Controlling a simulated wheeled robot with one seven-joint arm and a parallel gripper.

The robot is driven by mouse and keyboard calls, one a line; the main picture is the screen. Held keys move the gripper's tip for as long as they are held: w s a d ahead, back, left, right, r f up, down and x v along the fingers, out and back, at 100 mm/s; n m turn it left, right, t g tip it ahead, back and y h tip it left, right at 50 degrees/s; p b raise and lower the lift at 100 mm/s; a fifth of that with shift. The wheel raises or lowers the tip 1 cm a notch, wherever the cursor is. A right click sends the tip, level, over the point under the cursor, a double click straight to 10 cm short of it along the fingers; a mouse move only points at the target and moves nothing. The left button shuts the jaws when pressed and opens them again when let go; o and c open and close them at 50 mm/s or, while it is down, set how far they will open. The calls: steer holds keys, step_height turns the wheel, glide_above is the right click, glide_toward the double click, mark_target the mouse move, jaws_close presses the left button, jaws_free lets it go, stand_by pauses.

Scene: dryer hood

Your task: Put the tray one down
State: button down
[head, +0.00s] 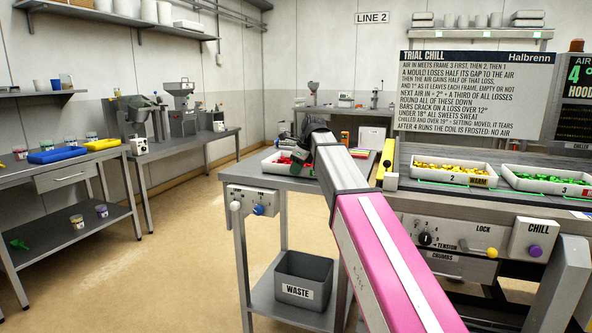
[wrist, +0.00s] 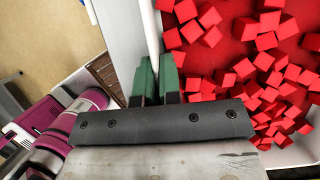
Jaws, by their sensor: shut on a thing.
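Tray one is a white tray (head: 267,166) full of red cubes, at the small metal table in the middle of the head view. My arm hides its right part. My gripper (head: 303,158) is at the tray's near right side. In the wrist view my gripper (wrist: 157,85) has its green fingers shut on the tray's white wall (wrist: 153,35), with red cubes (wrist: 245,70) to the right. I cannot tell whether the tray's underside touches the table.
The small table (head: 242,174) has a control box (head: 253,200) on its front and a grey waste bin (head: 303,280) below. To the right, the line holds tray 2 (head: 438,181) with yellow pieces and tray 3 (head: 540,187) with green pieces. Open floor (head: 190,240) lies left.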

steer(key=c, duration=1.3)
jaws_free()
steer(key=v, duration=1.2)
steer(key=shift+a+r, duration=0.1)
